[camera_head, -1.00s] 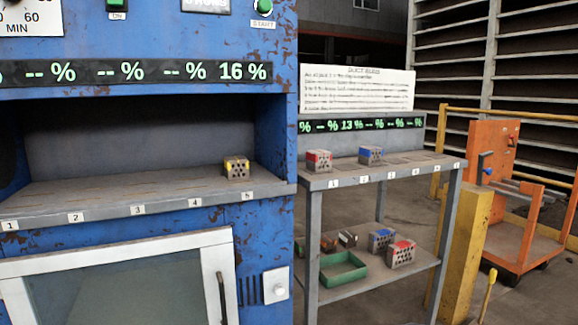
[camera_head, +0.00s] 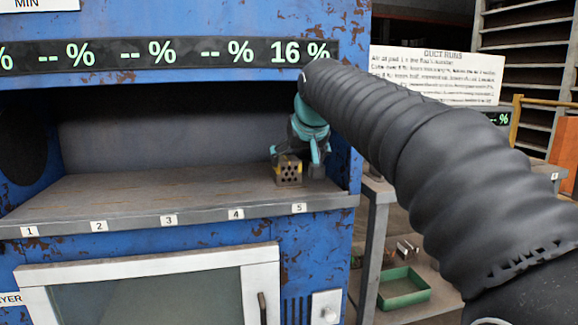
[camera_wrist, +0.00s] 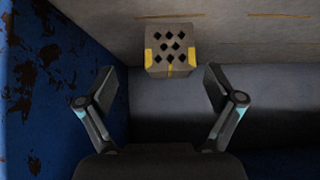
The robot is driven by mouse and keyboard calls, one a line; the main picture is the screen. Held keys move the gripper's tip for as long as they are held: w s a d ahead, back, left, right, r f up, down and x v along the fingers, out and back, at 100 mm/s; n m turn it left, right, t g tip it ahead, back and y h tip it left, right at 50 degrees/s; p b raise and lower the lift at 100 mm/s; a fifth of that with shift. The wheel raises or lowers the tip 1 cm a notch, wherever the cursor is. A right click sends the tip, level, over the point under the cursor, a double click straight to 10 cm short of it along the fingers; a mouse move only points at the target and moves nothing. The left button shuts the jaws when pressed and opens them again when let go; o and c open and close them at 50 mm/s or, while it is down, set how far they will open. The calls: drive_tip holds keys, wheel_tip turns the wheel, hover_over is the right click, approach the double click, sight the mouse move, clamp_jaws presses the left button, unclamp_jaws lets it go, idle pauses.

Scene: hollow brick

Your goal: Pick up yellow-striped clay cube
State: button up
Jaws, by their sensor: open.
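The yellow-striped clay cube (camera_head: 288,172) sits on the shelf of the blue machine, above the label 5. Its face has several dark holes, and yellow stripes show at its edges. In the wrist view the cube (camera_wrist: 171,51) is at the top centre, beyond the fingertips and roughly centred between them. My gripper (camera_wrist: 159,82) is open and empty, with a finger to each side below the cube. In the head view my gripper (camera_head: 296,160) is at the cube, partly overlapping its upper left and right; contact cannot be told.
The shelf (camera_head: 150,195) is bare to the left of the cube. The blue side wall (camera_wrist: 60,85) stands close to my left finger in the wrist view. A lower rack on the right holds a green tray (camera_head: 403,290).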

sight(289, 160)
drive_tip(key=w+a, duration=0.1)
drive_tip(key=w, duration=0.2)
drive_tip(key=shift+a, duration=0.35)
drive_tip(key=shift+a+x, duration=0.15)
drive_tip(key=shift+x, duration=1.4)
drive_tip(key=shift+a+x, duration=0.15)
drive_tip(key=shift+x, duration=1.45)
drive_tip(key=shift+r, duration=0.15)
drive_tip(key=c, duration=1.2)
